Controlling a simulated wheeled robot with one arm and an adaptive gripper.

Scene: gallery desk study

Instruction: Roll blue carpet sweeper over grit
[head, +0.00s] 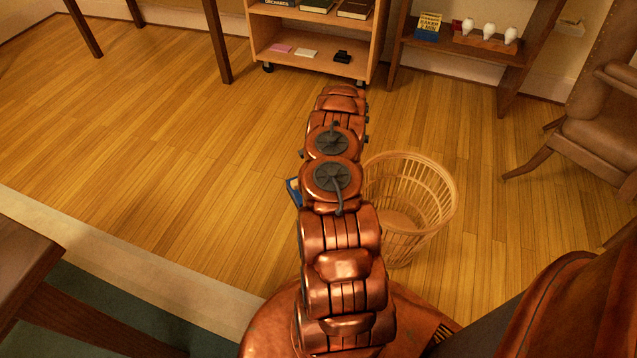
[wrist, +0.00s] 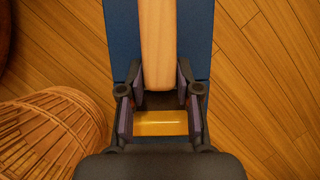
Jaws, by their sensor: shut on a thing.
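The blue carpet sweeper (wrist: 203,35) shows in the wrist view as a flat blue body with a pale wooden handle (wrist: 157,45) above it. My gripper (wrist: 159,85) is shut on the handle, with one dark finger on each side. In the head view only a small blue edge of the sweeper (head: 292,191) shows, left of my arm. My arm hides the rest of it and my gripper there. I cannot make out any grit on the floor in either view.
A wicker basket (head: 410,205) stands right beside my arm; it also shows at lower left in the wrist view (wrist: 50,135). A wheeled shelf (head: 310,42), a rack (head: 463,47) and a brown chair (head: 603,125) stand at the back. The wooden floor (head: 150,150) at left is clear.

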